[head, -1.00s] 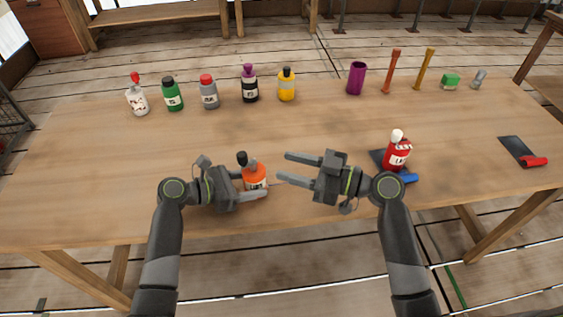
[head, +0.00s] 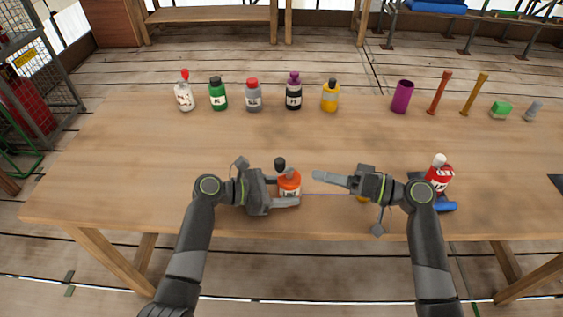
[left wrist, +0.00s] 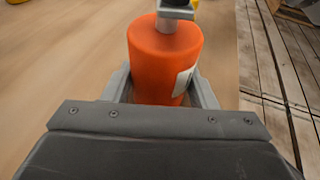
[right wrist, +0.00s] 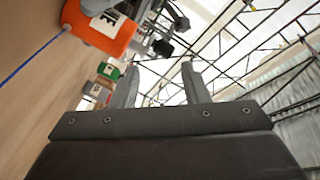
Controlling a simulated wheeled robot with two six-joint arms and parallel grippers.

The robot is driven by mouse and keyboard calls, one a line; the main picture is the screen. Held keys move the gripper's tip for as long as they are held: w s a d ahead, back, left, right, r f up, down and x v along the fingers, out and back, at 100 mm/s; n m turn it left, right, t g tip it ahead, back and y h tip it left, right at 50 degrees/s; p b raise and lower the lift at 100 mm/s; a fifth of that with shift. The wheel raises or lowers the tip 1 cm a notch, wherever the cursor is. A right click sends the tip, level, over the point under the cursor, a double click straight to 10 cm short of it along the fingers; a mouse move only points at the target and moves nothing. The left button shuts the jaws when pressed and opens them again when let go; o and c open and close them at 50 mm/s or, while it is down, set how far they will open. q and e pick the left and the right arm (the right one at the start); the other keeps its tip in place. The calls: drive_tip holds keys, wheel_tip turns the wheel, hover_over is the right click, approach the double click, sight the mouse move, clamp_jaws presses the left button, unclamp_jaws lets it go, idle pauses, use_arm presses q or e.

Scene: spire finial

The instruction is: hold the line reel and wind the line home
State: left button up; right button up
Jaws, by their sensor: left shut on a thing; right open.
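The line reel, an orange bottle-shaped body (head: 289,184) with a black top (head: 280,163) and a white label, stands near the table's front edge. My left gripper (head: 295,193) is shut around it; in the left wrist view the orange body (left wrist: 165,60) sits between both fingers. A thin blue line (head: 325,195) runs right from the reel toward a small yellow-orange thing (head: 362,198), mostly hidden under my right gripper. My right gripper (head: 319,176) is turned edge-on, open and empty, right of the reel. In the right wrist view the blue line (right wrist: 30,62) leaves the reel (right wrist: 98,25).
A red bottle (head: 438,178) stands beside a blue-handled tool (head: 445,207), close to my right arm. The middle of the table (head: 230,140) is clear.

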sight(280, 163)
drive_tip(key=w+d+m+g+y, duration=0.1)
drive_tip(key=w+m+g, duration=0.15)
drive_tip(key=m, duration=0.85)
drive_tip(key=w+d+m+g, duration=0.15)
drive_tip(key=m+g, duration=0.25)
drive_tip(key=m, duration=0.6)
drive_tip(key=shift+t, duration=0.25)
drive_tip(key=a, duration=1.2)
drive_tip(key=shift+s+a+r, duration=0.35)
drive_tip(key=shift+s+r, duration=0.05)
drive_tip(key=shift+c, duration=0.4)
clamp_jaws()
drive_tip(key=shift+m+t, duration=0.3)
drive_tip(key=shift+m, duration=0.1)
